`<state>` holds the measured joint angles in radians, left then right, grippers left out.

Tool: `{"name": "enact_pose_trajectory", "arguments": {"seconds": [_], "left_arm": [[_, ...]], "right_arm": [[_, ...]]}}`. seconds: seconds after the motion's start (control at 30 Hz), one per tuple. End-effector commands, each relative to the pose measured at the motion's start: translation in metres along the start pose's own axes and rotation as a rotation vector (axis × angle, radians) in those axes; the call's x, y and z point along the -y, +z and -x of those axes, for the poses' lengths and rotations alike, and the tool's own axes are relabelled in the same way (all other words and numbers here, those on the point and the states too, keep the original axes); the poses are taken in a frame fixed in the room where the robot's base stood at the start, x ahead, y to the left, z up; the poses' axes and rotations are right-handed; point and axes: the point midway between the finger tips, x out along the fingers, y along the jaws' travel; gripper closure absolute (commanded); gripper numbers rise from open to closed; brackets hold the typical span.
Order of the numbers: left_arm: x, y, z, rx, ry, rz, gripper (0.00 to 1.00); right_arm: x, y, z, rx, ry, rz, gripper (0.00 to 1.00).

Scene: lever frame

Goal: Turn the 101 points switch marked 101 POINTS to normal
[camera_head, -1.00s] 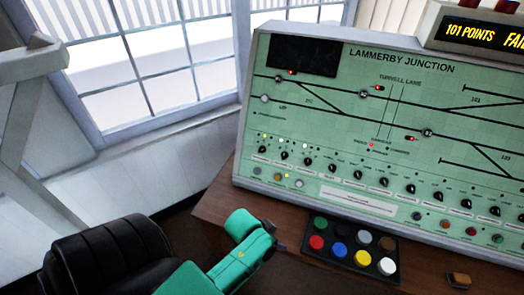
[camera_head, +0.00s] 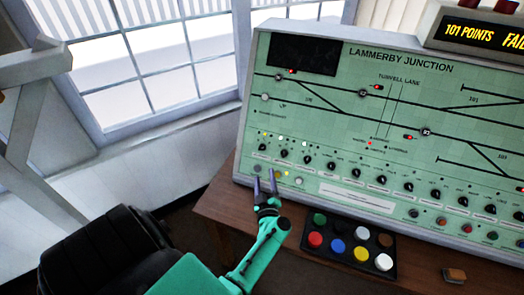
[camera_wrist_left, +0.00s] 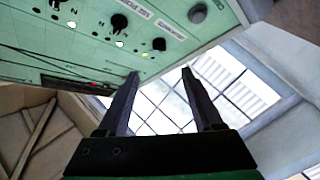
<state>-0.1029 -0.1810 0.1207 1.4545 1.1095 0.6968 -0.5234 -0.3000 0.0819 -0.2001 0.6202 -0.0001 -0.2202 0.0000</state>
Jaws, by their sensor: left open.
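A green control panel (camera_head: 400,85) headed LAMMERBY JUNCTION carries a row of black rotary switches along its lower part. The leftmost switch (camera_head: 262,147) and its neighbour (camera_head: 284,153) are nearest my left gripper (camera_head: 264,182). Their labels are too small to read, so I cannot tell which one is marked 101 POINTS. My left gripper is open and empty, fingers pointing up at the panel's lower left edge, below these switches. In the left wrist view, the open fingers (camera_wrist_left: 160,75) stand apart from two black knobs (camera_wrist_left: 119,22) (camera_wrist_left: 158,44), whose labels appear inverted. My right gripper does not show.
An amber display (camera_head: 485,35) above the panel reads 101 POINTS and a cut-off word. A black tray of coloured buttons (camera_head: 348,245) lies on the brown desk (camera_head: 215,205). A small brown block (camera_head: 454,275) is at right.

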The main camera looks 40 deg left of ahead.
Motion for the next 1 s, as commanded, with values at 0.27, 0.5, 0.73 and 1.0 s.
{"name": "enact_pose_trajectory", "arguments": {"seconds": [0.27, 0.5, 0.73, 1.0], "left_arm": [[0.002, 0.003, -0.073, -0.004, 0.006, 0.001, 0.32], [0.001, 0.003, -0.122, -0.001, 0.005, 0.001, 0.32], [-0.002, 0.000, -0.131, 0.001, 0.005, 0.000, 0.32], [-0.002, 0.000, -0.131, 0.001, 0.005, 0.000, 0.94]], "right_arm": [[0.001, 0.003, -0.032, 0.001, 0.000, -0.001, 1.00], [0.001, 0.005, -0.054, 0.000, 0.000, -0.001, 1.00], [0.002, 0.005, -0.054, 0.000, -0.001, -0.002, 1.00], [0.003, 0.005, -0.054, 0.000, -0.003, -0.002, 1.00]]}}
